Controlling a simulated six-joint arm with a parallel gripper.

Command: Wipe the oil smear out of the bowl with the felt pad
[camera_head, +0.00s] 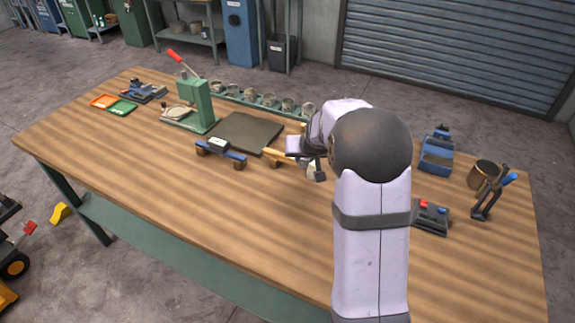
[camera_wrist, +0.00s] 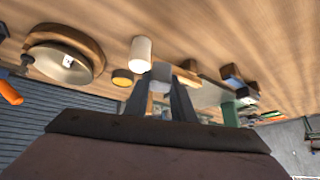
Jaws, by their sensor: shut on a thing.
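My gripper (camera_wrist: 165,94) is shut on a small grey piece (camera_wrist: 160,72), which looks like the felt pad, with a tan part showing between the fingers. In the wrist view, which looks upside down, a pale bowl (camera_wrist: 62,68) sits within a brown wooden ring (camera_wrist: 92,45) at the left, apart from the held piece. A small white patch with a dark mark shows in the bowl; I cannot make out an oil smear. In the head view my arm covers the area around the bowl, and the gripper (camera_head: 318,172) is only partly visible, low over the table.
A white cylinder (camera_wrist: 140,53) and a yellow disc (camera_wrist: 122,77) stand near the gripper. A dark mat (camera_head: 240,133), green press (camera_head: 195,100) and row of cups (camera_head: 268,100) are left of my arm. A blue holder (camera_head: 437,155) stands right. The table's front left is clear.

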